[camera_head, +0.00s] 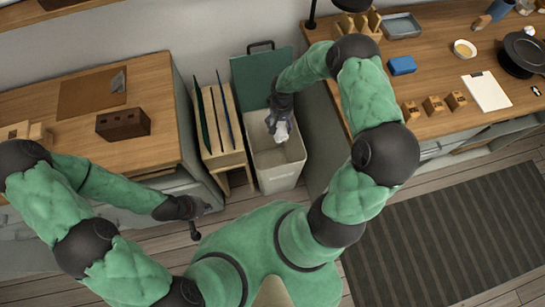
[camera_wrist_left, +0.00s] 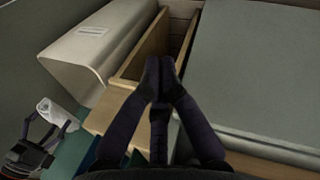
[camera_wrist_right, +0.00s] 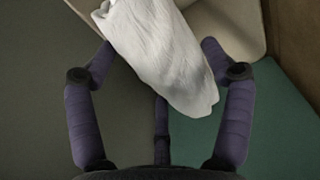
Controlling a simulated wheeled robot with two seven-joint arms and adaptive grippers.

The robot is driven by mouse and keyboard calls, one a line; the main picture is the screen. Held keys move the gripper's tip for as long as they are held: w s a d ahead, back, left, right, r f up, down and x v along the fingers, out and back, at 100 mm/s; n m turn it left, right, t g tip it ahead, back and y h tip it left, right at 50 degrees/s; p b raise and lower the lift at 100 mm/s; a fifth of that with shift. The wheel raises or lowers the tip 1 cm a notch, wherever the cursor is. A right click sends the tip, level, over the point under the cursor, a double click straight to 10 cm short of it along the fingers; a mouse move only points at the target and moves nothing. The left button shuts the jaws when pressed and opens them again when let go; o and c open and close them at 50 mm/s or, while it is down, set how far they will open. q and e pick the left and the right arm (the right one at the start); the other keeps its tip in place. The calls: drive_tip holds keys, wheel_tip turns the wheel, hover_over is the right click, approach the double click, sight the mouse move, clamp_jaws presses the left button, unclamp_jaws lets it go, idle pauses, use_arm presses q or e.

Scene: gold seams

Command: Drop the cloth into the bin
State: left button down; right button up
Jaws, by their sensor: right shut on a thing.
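The white cloth (camera_head: 281,131) hangs from my right gripper (camera_head: 279,117) over the open top of the bin. In the right wrist view the cloth (camera_wrist_right: 160,55) is gathered between the two fingers (camera_wrist_right: 160,62). The left wrist view also shows the bin (camera_wrist_left: 95,45), the cloth (camera_wrist_left: 58,115) and my right gripper (camera_wrist_left: 42,135). My left gripper (camera_head: 195,228) is low in front of the left cabinet. Its fingertips (camera_wrist_left: 160,75) meet with nothing between them.
A wooden rack (camera_head: 222,160) with upright panels stands left of the bin. A wooden counter (camera_head: 60,130) with a brown block (camera_head: 123,124) is at left. The right desk (camera_head: 445,70) holds a clipboard (camera_head: 486,91) and small blocks. A striped rug (camera_head: 450,240) covers the right floor.

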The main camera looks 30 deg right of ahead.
drive_tip(key=shift+f+b, duration=1.45)
drive_tip(key=shift+f, duration=0.95)
drive_tip(key=o, duration=1)
wheel_tip(320, 180, up, 12)
drive_tip(key=shift+r, duration=0.1)
drive_tip(key=shift+a, duration=0.1)
